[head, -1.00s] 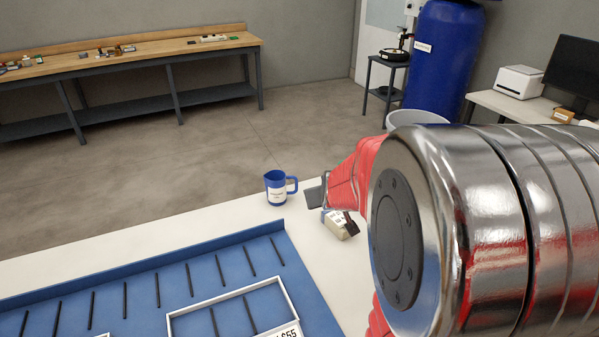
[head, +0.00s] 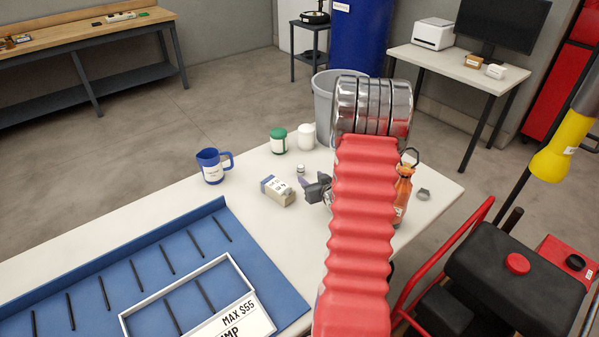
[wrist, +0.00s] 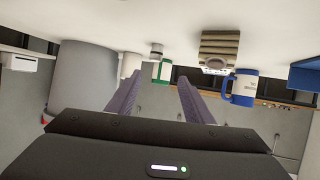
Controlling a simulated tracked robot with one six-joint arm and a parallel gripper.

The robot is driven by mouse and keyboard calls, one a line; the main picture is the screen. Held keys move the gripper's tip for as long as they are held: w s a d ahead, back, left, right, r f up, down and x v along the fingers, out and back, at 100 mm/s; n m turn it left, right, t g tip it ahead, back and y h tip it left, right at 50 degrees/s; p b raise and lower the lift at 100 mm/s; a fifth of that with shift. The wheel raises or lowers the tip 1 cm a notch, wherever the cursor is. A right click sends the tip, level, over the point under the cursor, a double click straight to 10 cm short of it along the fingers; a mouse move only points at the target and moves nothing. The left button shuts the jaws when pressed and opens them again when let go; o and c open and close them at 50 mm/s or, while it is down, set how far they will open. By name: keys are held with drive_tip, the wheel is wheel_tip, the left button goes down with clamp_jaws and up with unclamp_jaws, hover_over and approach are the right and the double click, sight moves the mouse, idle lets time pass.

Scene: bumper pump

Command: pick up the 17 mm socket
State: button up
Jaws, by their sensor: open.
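A small silver cylinder (head: 300,170), which looks like the socket, stands on the white table; no size marking is readable. In the wrist view, where the scene appears upside down, it (wrist: 157,50) shows beyond and between my fingertips, near a green-and-white jar. My gripper (head: 317,188) is low over the table in the head view, just to the near right of the cylinder and right of a beige carton. My gripper (wrist: 159,85) is open and empty in the wrist view. My red-sleeved arm hides part of the table.
The carton (head: 278,191), blue mug (head: 211,167), green jar (head: 279,141) and white jar (head: 307,136) stand near the cylinder. A blue tray (head: 150,262) fills the left front.

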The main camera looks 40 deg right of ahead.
drive_tip(key=shift+s+d+f, duration=0.4)
drive_tip(key=shift+s+f, duration=0.05)
drive_tip(key=shift+f, duration=0.3)
approach(302, 169)
drive_tip(key=x, duration=0.4)
drive_tip(key=shift+s+a+f, duration=0.1)
drive_tip(key=shift+s+f, duration=0.1)
drive_tip(key=shift+f, duration=0.15)
drive_tip(key=shift+w+d+f, duration=0.15)
drive_tip(key=shift+w+d, duration=0.05)
drive_tip(key=shift+w, duration=0.15)
drive_tip(key=shift+r+x, duration=0.15)
drive_tip(key=shift+x, duration=1.15)
drive_tip(key=shift+r+x, duration=0.15)
drive_tip(key=shift+x, duration=1.15)
drive_tip(key=shift+w, duration=0.1)
drive_tip(key=shift+c, duration=0.6)
clamp_jaws()
